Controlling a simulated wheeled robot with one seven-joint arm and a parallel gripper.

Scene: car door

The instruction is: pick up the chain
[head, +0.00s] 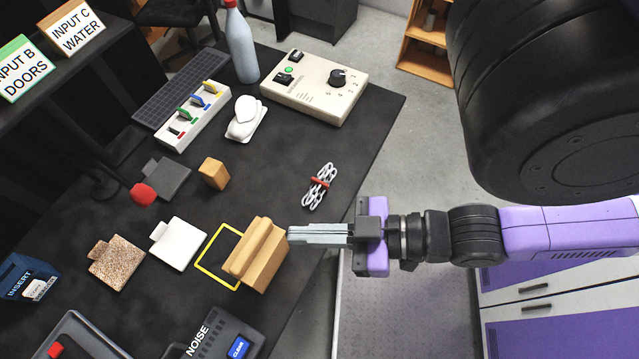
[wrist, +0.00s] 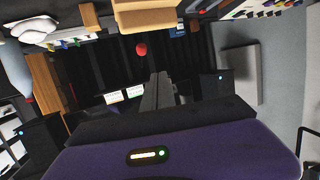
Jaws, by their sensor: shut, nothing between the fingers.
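The chain (head: 319,187) is a small bundle of pale links with a red band around its middle. It lies on the black tabletop near its right edge in the head view. My gripper (head: 290,235) is shut and empty, its fingers pointing left. It is below the chain in the head view, close to a wooden block, and apart from the chain. In the wrist view my shut fingers (wrist: 158,88) point away into the scene. I cannot make out the chain there.
A wooden block with a raised bar (head: 262,255) stands just left of my fingertips, by a yellow square outline (head: 207,268). A beige control box (head: 315,88), a bottle (head: 241,45) and a small wooden block (head: 214,173) are farther up the table. The table around the chain is clear.

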